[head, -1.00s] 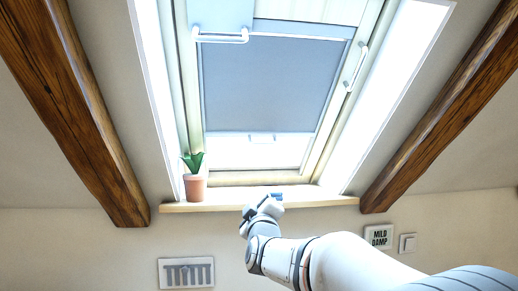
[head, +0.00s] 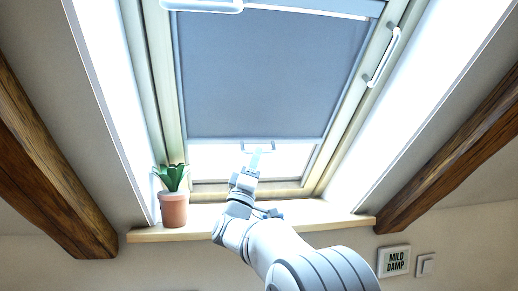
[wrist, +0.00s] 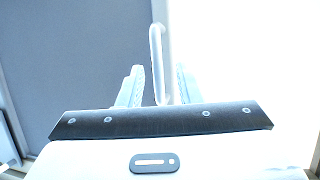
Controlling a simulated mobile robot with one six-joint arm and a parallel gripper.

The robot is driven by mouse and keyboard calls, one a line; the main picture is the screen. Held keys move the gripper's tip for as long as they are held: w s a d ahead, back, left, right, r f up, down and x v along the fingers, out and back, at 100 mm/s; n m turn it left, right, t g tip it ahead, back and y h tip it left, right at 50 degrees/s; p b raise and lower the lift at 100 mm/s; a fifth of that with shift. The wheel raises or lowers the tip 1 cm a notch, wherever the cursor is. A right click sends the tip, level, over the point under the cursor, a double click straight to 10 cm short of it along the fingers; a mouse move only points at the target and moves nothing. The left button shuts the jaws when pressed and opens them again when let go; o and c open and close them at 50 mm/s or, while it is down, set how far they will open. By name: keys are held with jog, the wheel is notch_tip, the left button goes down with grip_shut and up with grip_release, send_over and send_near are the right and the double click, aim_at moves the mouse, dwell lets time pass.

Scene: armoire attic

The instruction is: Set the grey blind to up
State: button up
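The grey blind (head: 262,75) covers most of the roof window, with a bright strip of glass below its lower edge. A small pale pull handle (head: 257,148) sits at the middle of that edge. My gripper (head: 256,162) is at this handle, and its tip partly overlaps it in the head view. In the wrist view the blind (wrist: 85,50) fills the left side, and the handle bar (wrist: 157,50) runs between the two fingers of my gripper (wrist: 159,78). The fingers are open, with gaps on both sides of the bar. I see no clear contact.
A potted plant (head: 173,208) stands on the sill (head: 310,213) left of my arm. The window frame has a handle (head: 383,57) at right and a bar (head: 203,5) at top. Wooden beams (head: 40,165) flank the window.

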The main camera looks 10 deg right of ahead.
jog(key=shift+p+x, duration=0.35)
jog(key=shift+x, duration=1.15)
jog(key=shift+s+d, duration=0.15)
jog(key=shift+c, duration=0.4)
grip_shut()
jog(key=shift+a, duration=0.25)
jog(key=shift+d, duration=0.2)
jog(key=s+r+p, duration=0.2)
jog(key=s+r, duration=1)
jog(key=s+r+p, duration=0.1)
jog(key=s+r, duration=1.2)
jog(key=shift+s+d+r+p, duration=0.15)
jog(key=shift+s+r+p, duration=0.1)
jog(key=shift+p, duration=0.15)
